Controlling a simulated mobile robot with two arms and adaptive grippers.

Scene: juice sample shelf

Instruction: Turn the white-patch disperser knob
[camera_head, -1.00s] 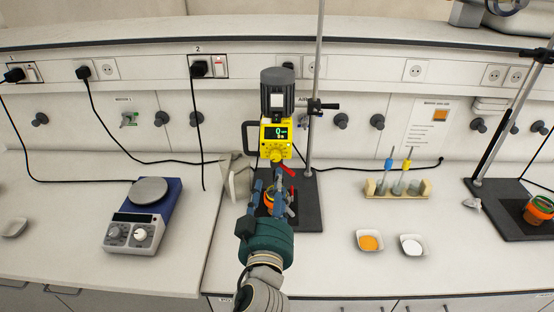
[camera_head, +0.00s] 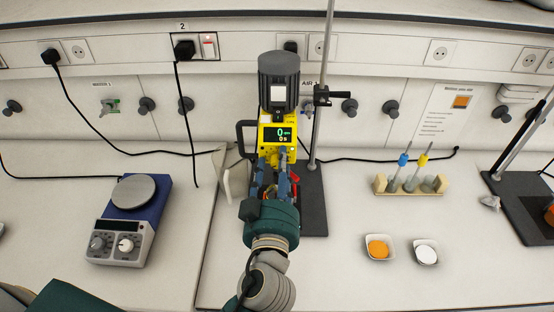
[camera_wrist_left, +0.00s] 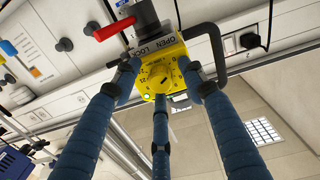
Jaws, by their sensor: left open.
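The disperser is a yellow unit (camera_head: 270,136) with a dark grey motor bearing a white patch (camera_head: 279,97). Its green display reads 0. The yellow knob (camera_wrist_left: 157,76) faces the left wrist camera; in the head view my fingers cover it. My left gripper (camera_head: 275,165) is open, its blue fingers pointing up at the disperser's front. In the wrist view one finger is left of the knob, one right and one below. I cannot tell whether any finger touches it. My right gripper is not in view.
A red lever (camera_wrist_left: 113,29) and a black handle (camera_wrist_left: 211,45) flank the disperser. A metal stand rod (camera_head: 322,90) rises beside it. A hotplate (camera_head: 130,222) stands left. Two small dishes, orange (camera_head: 379,248) and white (camera_head: 426,252), and a vial rack (camera_head: 410,187) stand right.

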